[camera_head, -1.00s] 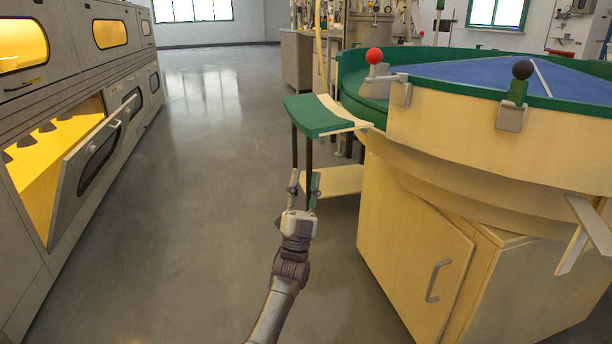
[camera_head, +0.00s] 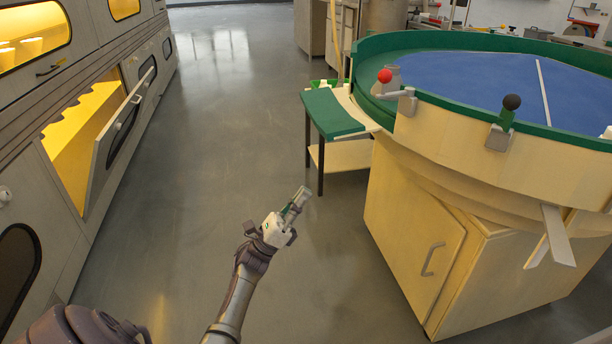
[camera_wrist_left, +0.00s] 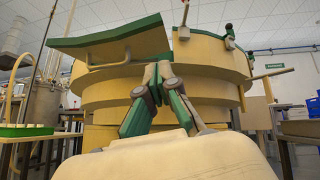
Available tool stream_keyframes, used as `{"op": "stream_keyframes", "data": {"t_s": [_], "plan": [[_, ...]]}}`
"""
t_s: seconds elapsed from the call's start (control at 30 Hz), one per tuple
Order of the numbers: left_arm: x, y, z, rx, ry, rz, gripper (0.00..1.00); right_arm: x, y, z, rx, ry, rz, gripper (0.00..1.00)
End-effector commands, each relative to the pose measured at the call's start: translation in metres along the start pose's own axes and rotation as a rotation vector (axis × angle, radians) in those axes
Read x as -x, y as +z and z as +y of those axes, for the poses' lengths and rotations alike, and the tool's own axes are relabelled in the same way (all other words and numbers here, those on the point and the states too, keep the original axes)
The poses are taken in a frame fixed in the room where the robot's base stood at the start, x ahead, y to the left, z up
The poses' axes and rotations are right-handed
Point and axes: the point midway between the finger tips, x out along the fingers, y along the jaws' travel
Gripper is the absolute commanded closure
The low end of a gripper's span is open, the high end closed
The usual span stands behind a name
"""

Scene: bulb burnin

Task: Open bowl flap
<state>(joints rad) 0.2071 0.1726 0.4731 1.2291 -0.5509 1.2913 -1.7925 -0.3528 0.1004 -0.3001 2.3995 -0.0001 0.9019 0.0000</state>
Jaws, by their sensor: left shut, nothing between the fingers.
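The big round bowl (camera_head: 440,130) has a cream outer wall, a green rim and a blue inside. It stands at the right of the head view. A red-knobbed lever (camera_head: 386,77) and a black-knobbed lever (camera_head: 509,104) sit on its near rim. I cannot clearly tell which wall section is the flap. My left gripper (camera_head: 303,192) is shut and empty over the open floor, left of the bowl and apart from it. In the left wrist view its fingers (camera_wrist_left: 160,76) meet in front of the bowl (camera_wrist_left: 215,62). My right gripper is not in view.
A cream cabinet (camera_head: 410,215) with a handle is under the bowl. Grey ovens line the left, one with its door (camera_head: 120,140) hanging open. The floor between is clear.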

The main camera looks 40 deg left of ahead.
Motion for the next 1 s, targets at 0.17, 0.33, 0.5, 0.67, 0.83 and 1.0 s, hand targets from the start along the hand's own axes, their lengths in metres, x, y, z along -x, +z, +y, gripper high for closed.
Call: {"op": "stream_keyframes", "data": {"t_s": [0.17,0.33,0.5,0.67,0.83,1.0], "plan": [[-0.037,0.001,-0.001,0.001,-0.003,-0.004,1.00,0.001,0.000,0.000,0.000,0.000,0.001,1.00],[-0.074,0.000,0.000,0.003,-0.003,-0.005,1.00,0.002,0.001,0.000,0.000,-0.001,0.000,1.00],[-0.097,0.014,0.000,0.000,-0.001,-0.002,1.00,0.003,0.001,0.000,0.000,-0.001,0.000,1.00],[-0.108,0.025,0.000,0.003,-0.001,-0.002,1.00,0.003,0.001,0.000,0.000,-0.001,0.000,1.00],[-0.112,0.028,0.001,0.005,0.002,-0.002,1.00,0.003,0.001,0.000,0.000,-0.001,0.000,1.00],[-0.112,0.029,0.001,0.005,0.002,-0.002,1.00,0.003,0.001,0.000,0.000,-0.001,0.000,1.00]]}}
